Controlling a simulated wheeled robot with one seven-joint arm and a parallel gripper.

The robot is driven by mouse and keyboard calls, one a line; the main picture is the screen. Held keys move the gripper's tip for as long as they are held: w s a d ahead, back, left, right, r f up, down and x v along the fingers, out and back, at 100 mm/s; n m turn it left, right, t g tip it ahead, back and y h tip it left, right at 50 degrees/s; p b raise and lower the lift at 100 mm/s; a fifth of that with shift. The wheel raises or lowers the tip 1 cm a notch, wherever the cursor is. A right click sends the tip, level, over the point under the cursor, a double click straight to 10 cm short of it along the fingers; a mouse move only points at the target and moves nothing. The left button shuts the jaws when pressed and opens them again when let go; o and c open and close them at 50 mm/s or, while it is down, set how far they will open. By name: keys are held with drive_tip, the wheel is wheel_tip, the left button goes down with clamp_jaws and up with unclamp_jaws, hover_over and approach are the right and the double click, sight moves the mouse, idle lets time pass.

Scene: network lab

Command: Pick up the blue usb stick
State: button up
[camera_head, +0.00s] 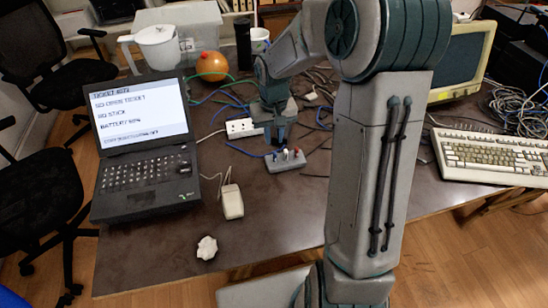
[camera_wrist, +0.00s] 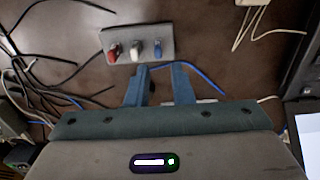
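The blue usb stick (camera_wrist: 158,48) stands in a small grey block (camera_wrist: 178,38), beside a white stick (camera_wrist: 135,49) and a red stick (camera_wrist: 114,52). In the head view the grey block (camera_head: 288,166) lies on the table just below my gripper (camera_head: 275,141). In the wrist view my gripper (camera_wrist: 161,68) has its two fingers apart with nothing between them. The blue stick lies just beyond the fingertips, in line with the gap between them. The fingers do not appear to touch it.
Cables lie around the block, and a white power strip (camera_head: 242,128) is behind it. A keyboard (camera_head: 490,157) is at right. The table front is mostly clear.

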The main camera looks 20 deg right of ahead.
sight(275, 153)
wheel_tip(275, 153, down, 8)
drive_tip(key=shift+w+d+f, duration=0.1)
drive_tip(key=shift+d+f, duration=0.05)
drive_tip(key=shift+f, duration=0.1)
clamp_jaws()
